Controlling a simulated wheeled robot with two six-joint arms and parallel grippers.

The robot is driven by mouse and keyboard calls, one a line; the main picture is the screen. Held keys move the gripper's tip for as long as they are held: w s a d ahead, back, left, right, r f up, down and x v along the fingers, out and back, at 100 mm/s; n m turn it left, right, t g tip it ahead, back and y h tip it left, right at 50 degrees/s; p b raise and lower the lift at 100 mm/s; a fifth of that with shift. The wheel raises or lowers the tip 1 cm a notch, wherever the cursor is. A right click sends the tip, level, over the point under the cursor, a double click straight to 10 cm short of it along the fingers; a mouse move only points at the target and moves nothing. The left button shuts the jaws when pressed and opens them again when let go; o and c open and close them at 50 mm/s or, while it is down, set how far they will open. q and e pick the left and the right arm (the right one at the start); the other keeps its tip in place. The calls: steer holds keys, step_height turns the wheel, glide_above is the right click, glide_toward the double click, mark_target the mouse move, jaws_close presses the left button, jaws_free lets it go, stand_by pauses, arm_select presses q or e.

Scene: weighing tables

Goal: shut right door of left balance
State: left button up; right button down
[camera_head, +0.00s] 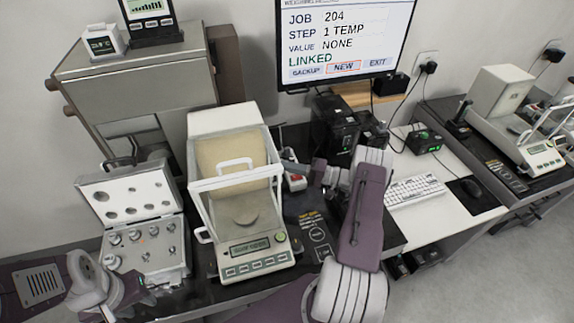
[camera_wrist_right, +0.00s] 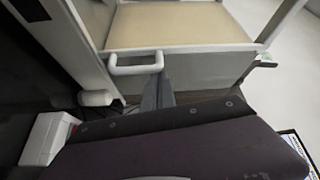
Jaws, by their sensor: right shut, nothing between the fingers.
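The left balance (camera_head: 258,247) has a glass draft shield with a white frame; its pan shows inside. A white loop handle (camera_wrist_right: 137,68) on the shield shows in the right wrist view; I take it to be the right door's. How far that door stands open I cannot tell. My right gripper (camera_wrist_right: 158,92) is shut and empty, its fingertips close to this handle; contact is unclear. In the head view my right arm hides much of the area right of the balance. My left gripper (camera_head: 135,297) is low at the left, by the weight box; its jaw gap is unclear.
An open weight box (camera_head: 160,262) stands left of the balance. A small white and red box (camera_head: 296,181) is close to my right wrist. A monitor (camera_head: 345,38), a keyboard (camera_head: 415,190) and a second balance (camera_head: 535,150) are to the right.

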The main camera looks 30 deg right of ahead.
steer(key=s+a+p, duration=0.3)
steer(key=s+p, duration=0.1)
steer(key=s, duration=1.1)
steer(key=shift+s+a+p, duration=0.15)
steer(key=shift+a+p, duration=0.15)
steer(key=shift+a, duration=0.05)
steer(key=shift+f, duration=0.1)
